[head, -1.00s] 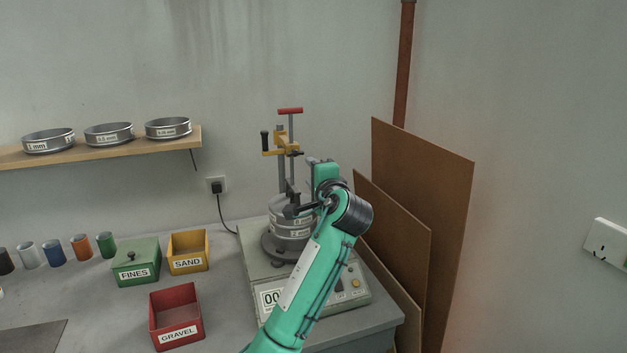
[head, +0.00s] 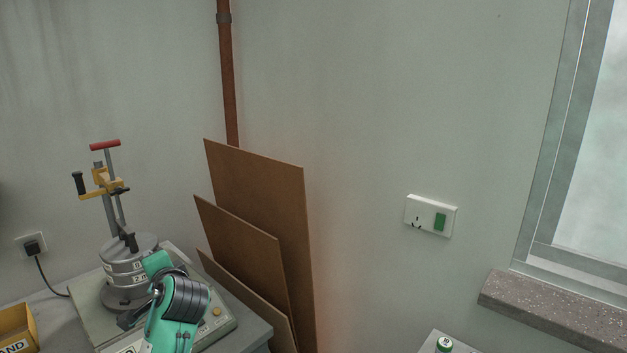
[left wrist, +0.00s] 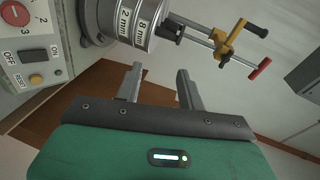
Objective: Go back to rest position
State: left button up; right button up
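My left gripper (left wrist: 158,82) is open, with nothing between its fingers in the left wrist view. In the head view my left gripper (head: 132,317) is partly hidden by its own wrist, just in front of the sieve shaker's base. The sieve stack (head: 131,258) stands on the shaker (head: 225,318), under a clamp with yellow parts and a red T-handle (head: 105,145). The sieve stack (left wrist: 136,25) also shows beyond the fingers in the left wrist view, apart from them. My right gripper is in neither view.
Brown boards (head: 265,210) lean against the wall right of the shaker. A yellow bin (head: 17,330) is cut off at the lower left. A wall socket (head: 430,215) and a window sill (head: 560,310) are at the right. A small green-topped item (head: 444,345) shows at the bottom.

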pick_arm(q)
jog(key=s+d+f+n+g+h, duration=0.1)
jog(key=s+d+f+g+h, duration=0.15)
jog(key=s+f, duration=0.7)
jog(key=s+d+f+n+g+h, duration=0.1)
jog(key=s+d+f+h, duration=0.3)
jog(key=s+f, duration=0.55)
jog(key=s+d+f+n+g+h, duration=0.25)
jog(key=s+f, duration=0.25)
jog(key=s, duration=0.5)
jog(key=s+d+f+n+g+h, duration=0.15)
jog(key=s+d+f, duration=0.35)
jog(key=s, duration=0.5)
notch_tip(320, 180, down, 31)
jog(key=g, duration=0.2)
jog(key=s+a+f, duration=0.2)
jog(key=s+f, duration=0.8)
jog(key=s+a+f, duration=0.2)
jog(key=s+f, duration=0.7)
jog(key=shift+s+a+f+m+g, duration=0.2)
jog(key=shift+s+f+m+g, duration=0.15)
jog(key=shift+f+m+g, duration=0.1)
